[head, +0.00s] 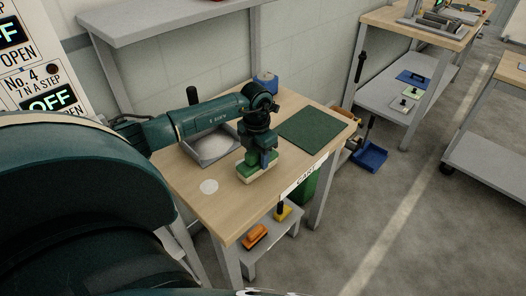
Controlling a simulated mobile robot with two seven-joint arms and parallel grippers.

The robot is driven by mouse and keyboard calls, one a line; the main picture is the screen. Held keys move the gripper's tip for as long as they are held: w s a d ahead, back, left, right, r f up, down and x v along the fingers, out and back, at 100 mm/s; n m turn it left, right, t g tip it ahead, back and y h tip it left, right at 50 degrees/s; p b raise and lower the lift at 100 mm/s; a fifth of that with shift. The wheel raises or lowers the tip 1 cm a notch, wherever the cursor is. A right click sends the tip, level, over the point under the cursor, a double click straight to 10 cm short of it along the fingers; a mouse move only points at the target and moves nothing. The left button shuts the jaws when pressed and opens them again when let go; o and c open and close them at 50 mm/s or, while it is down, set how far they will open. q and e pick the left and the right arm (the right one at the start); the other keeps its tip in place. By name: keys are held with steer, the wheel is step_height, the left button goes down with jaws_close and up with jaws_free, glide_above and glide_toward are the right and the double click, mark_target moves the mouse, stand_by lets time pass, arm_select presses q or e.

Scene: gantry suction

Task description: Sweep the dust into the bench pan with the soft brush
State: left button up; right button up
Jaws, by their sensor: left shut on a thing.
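My left gripper (262,158) is shut on the soft brush (245,173), whose pale cream lower part sits at or just above the bench top. I cannot tell whether it touches. The grey bench pan (192,156) lies to the left of the brush, partly behind my left arm, and shows a pale grey-white inside. A round whitish patch (209,187), perhaps the dust, lies on the bench left of the brush and in front of the pan. My right gripper is not in view.
The wooden bench (215,212) carries a dark green mat (316,129) at the right and a blue container (265,83) at the back. An orange brush (255,236) lies on the lower shelf. A blue dustpan (370,157) stands on the floor at right.

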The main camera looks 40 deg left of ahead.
arm_select(q)
steer(key=shift+s+a+f+b, duration=0.1)
steer(key=shift+s+a+b, duration=0.15)
steer(key=shift+a, duration=0.9)
steer(key=shift+s+a+b, duration=0.25)
steer(key=shift+a, duration=0.85)
steer(key=shift+s+a, duration=0.2)
steer(key=shift+a, duration=0.75)
steer(key=shift+a+b, duration=0.4)
steer(key=shift+a, duration=0.05)
steer(key=shift+s+a, duration=0.2)
steer(key=shift+a, duration=0.35)
step_height(320, 180, up, 7)
steer(key=p, duration=0.5)
